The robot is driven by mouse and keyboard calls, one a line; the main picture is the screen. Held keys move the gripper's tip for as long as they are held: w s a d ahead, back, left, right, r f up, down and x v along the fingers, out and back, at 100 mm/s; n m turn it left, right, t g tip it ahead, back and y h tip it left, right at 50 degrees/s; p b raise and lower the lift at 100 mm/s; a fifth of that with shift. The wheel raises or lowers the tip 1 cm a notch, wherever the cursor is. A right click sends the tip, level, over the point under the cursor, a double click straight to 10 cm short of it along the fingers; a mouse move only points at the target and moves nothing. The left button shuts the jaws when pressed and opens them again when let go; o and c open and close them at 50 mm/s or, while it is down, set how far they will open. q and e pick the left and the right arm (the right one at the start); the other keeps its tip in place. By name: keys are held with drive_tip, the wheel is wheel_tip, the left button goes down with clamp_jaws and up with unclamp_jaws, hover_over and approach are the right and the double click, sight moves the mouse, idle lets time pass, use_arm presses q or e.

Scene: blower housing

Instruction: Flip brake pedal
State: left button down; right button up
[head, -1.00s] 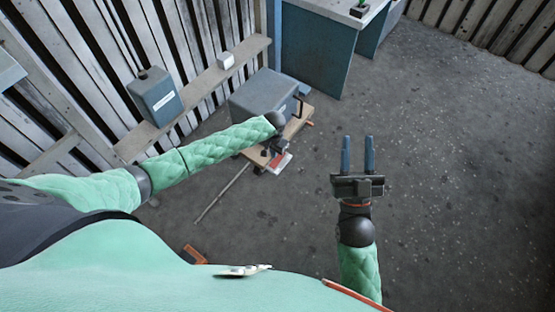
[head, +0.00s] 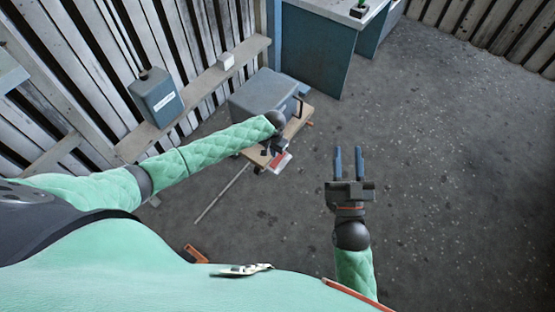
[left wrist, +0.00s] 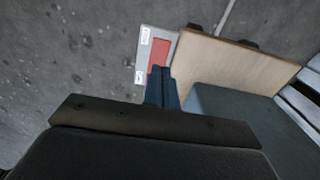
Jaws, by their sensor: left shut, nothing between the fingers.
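The brake pedal is a red plate (head: 282,159) on a grey, labelled base at the near end of a wooden-topped cart. In the left wrist view the red plate (left wrist: 160,49) shows just past my fingertips. My left gripper (left wrist: 160,72) is shut and empty, its tips over the edge of the red plate; I cannot tell whether they touch it. In the head view my left gripper (head: 271,147) is small and partly hidden by its own wrist. My right gripper (head: 348,153) is open and empty over bare floor, right of the cart.
A thin rod (head: 222,193) lies on the floor left of the cart. A slatted wall with a grey box (head: 155,97) is at left, a blue-grey bench (head: 318,52) behind. Floor at right is clear.

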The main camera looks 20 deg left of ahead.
wheel_tip(320, 180, down, 8)
drive_tip(key=g, duration=0.3)
drive_tip(key=shift+w+a+r+p, duration=0.2)
drive_tip(key=shift+a+p, duration=0.1)
drive_tip(key=shift+p, duration=0.05)
idle(0.7)
